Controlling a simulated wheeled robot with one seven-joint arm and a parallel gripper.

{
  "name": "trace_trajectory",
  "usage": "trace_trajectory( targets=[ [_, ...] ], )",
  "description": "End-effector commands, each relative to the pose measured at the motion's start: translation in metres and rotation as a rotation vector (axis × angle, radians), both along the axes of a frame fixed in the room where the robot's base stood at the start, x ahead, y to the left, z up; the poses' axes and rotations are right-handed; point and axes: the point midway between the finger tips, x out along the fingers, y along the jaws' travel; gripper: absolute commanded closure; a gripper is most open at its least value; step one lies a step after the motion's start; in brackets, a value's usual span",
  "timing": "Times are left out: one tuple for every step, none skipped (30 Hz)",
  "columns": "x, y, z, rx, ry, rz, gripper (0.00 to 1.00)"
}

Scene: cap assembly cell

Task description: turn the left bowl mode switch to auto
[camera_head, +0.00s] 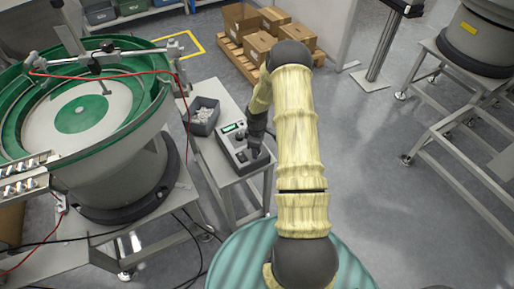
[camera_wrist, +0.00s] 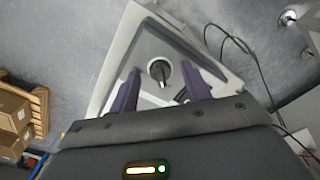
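The control box (camera_head: 229,146) is grey with a small green display and stands on a small table to the right of the left bowl feeder (camera_head: 128,152). My gripper (camera_head: 255,153) is over the near right part of the box and hides part of its top. In the wrist view, a black rotary switch (camera_wrist: 160,71) sits on a light panel (camera_wrist: 146,46). My gripper (camera_wrist: 161,70) is open, one finger on each side of the switch, with visible gaps; contact is not visible. The switch labels cannot be read.
A grey bin (camera_head: 203,116) with small pale parts stands beside the box. The small table (camera_head: 205,147) has narrow edges. Cardboard boxes on a pallet (camera_head: 246,65) stand behind. Cables (camera_head: 190,235) run along the floor at the left. Open floor (camera_head: 400,200) lies to the right.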

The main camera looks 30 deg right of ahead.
Motion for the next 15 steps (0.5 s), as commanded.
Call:
trace_trajectory(
  targets=[
    [0.0, 0.0, 0.0, 0.0, 0.0, 0.0, 0.53],
    [0.0, 0.0, 0.0, 0.0, 0.0, -0.001, 0.53],
    [0.0, 0.0, 0.0, 0.001, 0.001, -0.001, 0.53],
    [0.0, 0.0, 0.0, 0.001, 0.001, -0.001, 0.53],
    [0.0, 0.0, 0.0, 0.001, 0.001, -0.001, 0.53],
    [0.0, 0.0, 0.0, 0.001, 0.001, -0.001, 0.53],
    [0.0, 0.0, 0.0, 0.001, 0.001, -0.001, 0.53],
    [0.0, 0.0, 0.0, 0.001, 0.001, -0.001, 0.53],
    [0.0, 0.0, 0.002, 0.001, 0.001, -0.001, 0.53],
    [0.0, 0.0, 0.003, 0.001, 0.001, -0.001, 0.53],
    [0.0, 0.0, 0.005, 0.0, 0.0, -0.001, 0.53],
    [0.0, 0.0, 0.009, -0.001, -0.001, -0.002, 0.53],
    [0.0, -0.001, 0.013, -0.001, -0.002, -0.002, 0.53],
    [0.001, -0.001, 0.016, -0.001, -0.002, -0.002, 0.53],
    [0.001, -0.001, 0.022, -0.001, -0.002, -0.003, 0.53]
  ],
)
